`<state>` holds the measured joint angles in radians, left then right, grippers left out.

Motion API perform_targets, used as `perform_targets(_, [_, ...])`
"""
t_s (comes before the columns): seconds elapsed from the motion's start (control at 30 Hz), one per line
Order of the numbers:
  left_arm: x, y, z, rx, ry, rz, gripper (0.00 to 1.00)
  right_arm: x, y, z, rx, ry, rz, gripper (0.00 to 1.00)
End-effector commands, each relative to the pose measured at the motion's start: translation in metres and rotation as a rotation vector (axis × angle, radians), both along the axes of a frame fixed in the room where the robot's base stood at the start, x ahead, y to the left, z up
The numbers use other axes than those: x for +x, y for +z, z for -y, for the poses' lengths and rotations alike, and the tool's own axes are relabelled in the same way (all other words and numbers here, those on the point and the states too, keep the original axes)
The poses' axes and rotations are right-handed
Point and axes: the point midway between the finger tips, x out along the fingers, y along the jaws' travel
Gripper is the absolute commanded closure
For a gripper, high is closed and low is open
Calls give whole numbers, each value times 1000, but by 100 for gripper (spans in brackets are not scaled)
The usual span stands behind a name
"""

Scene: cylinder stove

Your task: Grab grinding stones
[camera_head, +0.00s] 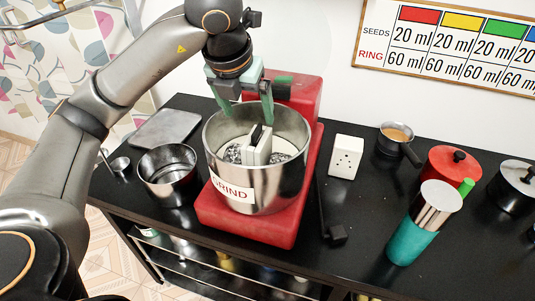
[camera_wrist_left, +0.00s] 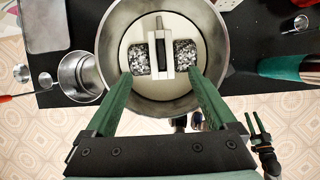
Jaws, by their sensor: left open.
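The grinding stones (camera_head: 258,147) sit inside a steel drum (camera_head: 225,168) labelled GRIND, on a red grinder base. They show as a white upright holder with a black middle between speckled grey rollers; in the left wrist view the white holder (camera_wrist_left: 161,50) is in the centre of the drum. My left gripper (camera_head: 245,115) is open and empty, pointing down above the drum. In the left wrist view its green fingertips (camera_wrist_left: 158,76) are spread wider than the holder, nearer the picture's bottom than it. My right gripper (camera_wrist_left: 256,124) shows small at lower right, its fingers apart.
A steel pot (camera_head: 168,170) stands left of the grinder. A white socket box (camera_head: 345,157), a small pan (camera_head: 397,135), a red lidded pot (camera_head: 450,165) and a teal jar (camera_head: 410,243) stand to the right. A black lever (camera_head: 333,232) sticks out beside the base.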

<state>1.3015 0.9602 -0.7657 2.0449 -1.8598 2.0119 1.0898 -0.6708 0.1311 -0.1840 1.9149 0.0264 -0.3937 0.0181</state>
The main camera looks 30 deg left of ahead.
Motion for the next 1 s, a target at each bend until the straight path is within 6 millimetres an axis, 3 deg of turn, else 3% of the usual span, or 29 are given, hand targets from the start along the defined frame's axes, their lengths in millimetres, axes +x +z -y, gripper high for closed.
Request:
perform_targets(0.1, [6, -22, -1, -2, -1, -8, 10, -2, -10, 0, 0, 0, -4, 57])
perform_targets(0.3, [19, -51, -4, -3, 0, -7, 10, -6, -12, 0, 0, 0, -12, 57])
perform_targets(0.57, [28, -68, -5, -2, -3, -6, 10, -6, -10, 0, 0, 0, -12, 57])
perform_targets(0.83, [46, -102, -8, -3, -3, -5, 10, -5, -5, 0, 0, 0, -11, 57])
perform_targets(1.0, [49, -108, -8, -3, -4, -2, 10, -5, -5, 0, 0, 0, -11, 57])
